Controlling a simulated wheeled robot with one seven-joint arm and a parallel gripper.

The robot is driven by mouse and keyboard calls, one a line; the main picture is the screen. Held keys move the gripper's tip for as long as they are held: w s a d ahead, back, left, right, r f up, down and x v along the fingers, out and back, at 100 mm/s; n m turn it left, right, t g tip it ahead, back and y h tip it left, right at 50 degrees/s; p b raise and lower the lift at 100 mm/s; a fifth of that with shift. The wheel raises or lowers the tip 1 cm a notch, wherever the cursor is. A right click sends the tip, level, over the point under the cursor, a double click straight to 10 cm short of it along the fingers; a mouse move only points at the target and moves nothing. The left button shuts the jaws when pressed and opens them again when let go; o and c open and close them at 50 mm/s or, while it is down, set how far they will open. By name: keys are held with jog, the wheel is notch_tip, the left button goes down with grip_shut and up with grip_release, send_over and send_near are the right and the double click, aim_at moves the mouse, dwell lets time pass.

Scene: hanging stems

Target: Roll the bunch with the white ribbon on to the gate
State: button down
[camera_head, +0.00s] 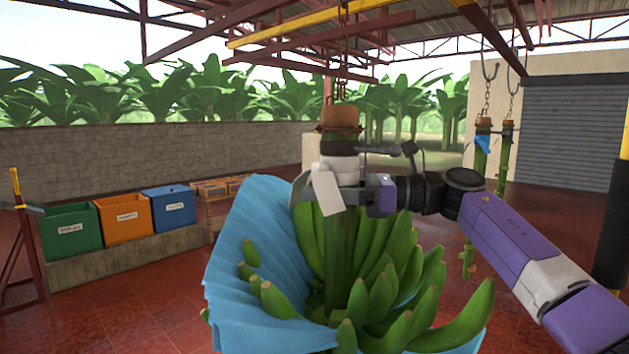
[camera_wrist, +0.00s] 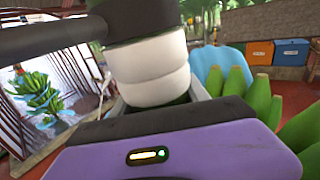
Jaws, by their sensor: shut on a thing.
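The bunch of green bananas (camera_head: 380,275) hangs from a chain in the middle of the head view, a blue cover (camera_head: 250,240) folded down around it. White ribbon (camera_head: 338,170) is wrapped around its stem near the top, with a pale tag hanging there. My gripper (camera_head: 362,178) comes from the right and is shut on the stem at the ribbon. In the wrist view the ribbon (camera_wrist: 148,72) stands between my jaws (camera_wrist: 160,108), with bananas (camera_wrist: 258,95) to the right. I cannot tell which part is the gate.
A yellow overhead rail (camera_head: 305,27) crosses above the bunch. Bare stems (camera_head: 503,150) hang from chains at the right, one with a blue ribbon. Green (camera_head: 70,231), orange (camera_head: 124,217) and blue (camera_head: 173,207) bins stand at the left. A red post frame (camera_head: 25,240) is far left.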

jog(key=shift+w+d+p, duration=0.7)
jog(key=shift+w+d, duration=0.05)
jog(key=shift+w, duration=0.1)
